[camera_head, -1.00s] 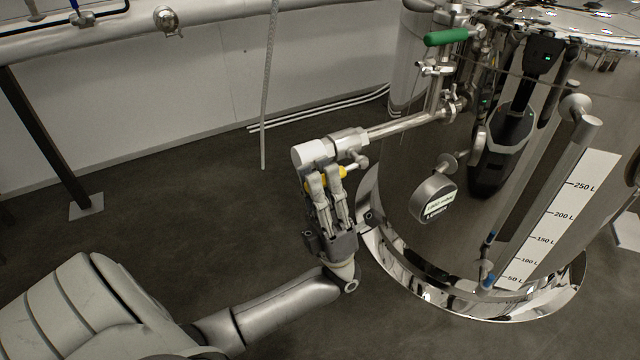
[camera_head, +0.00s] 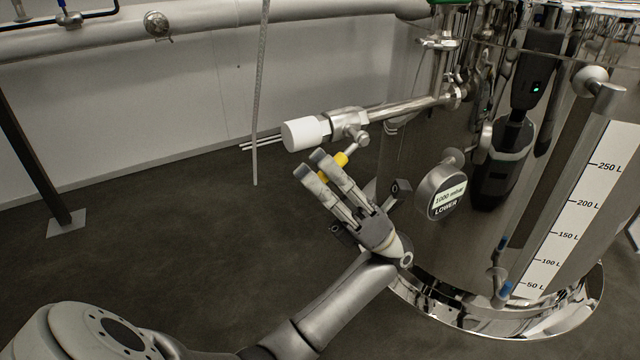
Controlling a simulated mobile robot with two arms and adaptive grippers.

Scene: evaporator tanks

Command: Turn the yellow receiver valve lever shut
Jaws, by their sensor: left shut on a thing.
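The yellow receiver valve lever (camera_head: 340,160) shows at the centre of the head view, mostly hidden behind my gripper fingers. It slants down and left from a small steel stem under the valve body (camera_head: 347,122). The valve sits on a steel pipe (camera_head: 410,107) from the tank, with a white cylindrical end (camera_head: 305,134) at its left. My left gripper (camera_head: 319,166) comes from below, tilted up and left, and is shut on the lever. The exact contact is hidden by the fingers. My right gripper is out of view.
The polished tank (camera_head: 400,180) stands close on the right, with a round gauge (camera_head: 440,191) and a litre scale (camera_head: 580,215). Its shiny wall carries reflections. A thin hanging rod (camera_head: 261,95) is behind the valve. The dark floor (camera_head: 150,240) at left is clear.

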